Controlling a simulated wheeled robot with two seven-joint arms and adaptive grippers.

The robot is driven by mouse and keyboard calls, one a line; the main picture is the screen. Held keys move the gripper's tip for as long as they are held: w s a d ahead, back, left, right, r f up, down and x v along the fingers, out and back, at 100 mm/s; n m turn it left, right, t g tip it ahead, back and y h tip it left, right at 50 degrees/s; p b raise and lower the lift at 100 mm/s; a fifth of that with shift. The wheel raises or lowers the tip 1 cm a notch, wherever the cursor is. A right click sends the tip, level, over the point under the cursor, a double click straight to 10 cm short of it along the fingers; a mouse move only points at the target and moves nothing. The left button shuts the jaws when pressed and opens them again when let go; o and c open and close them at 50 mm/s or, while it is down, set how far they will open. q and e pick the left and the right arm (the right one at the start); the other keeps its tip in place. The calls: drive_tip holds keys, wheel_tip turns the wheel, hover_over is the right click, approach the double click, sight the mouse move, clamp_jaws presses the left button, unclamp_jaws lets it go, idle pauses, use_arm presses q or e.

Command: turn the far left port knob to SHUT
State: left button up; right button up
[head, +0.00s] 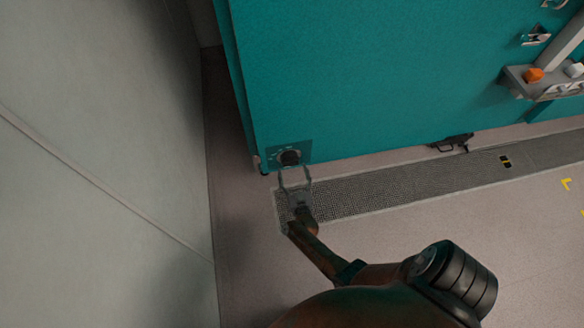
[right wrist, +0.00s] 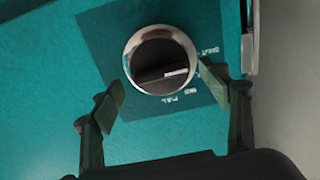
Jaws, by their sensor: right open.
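The port knob (head: 289,157) is a dark round knob on a darker teal plate, low at the left corner of the teal chamber wall. In the right wrist view the knob (right wrist: 160,62) has a bright metal rim and a pale pointer line that points right. White lettering on the plate beside it includes what looks like SHUT and FULL. My right gripper (head: 295,178) is open just in front of the knob. In the right wrist view its two fingers (right wrist: 160,88) stand on either side of the knob's lower part. I cannot tell whether they touch it.
The teal chamber (head: 400,70) fills the upper middle. A grey wall (head: 100,160) stands close on the left. A floor grating (head: 400,188) runs along the chamber's foot. A grey shelf (head: 515,80) with an orange item (head: 533,75) juts out at the upper right.

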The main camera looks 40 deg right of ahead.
drive_tip(key=v, duration=0.5)
drive_tip(key=shift+s+a, duration=0.1)
idle(0.4)
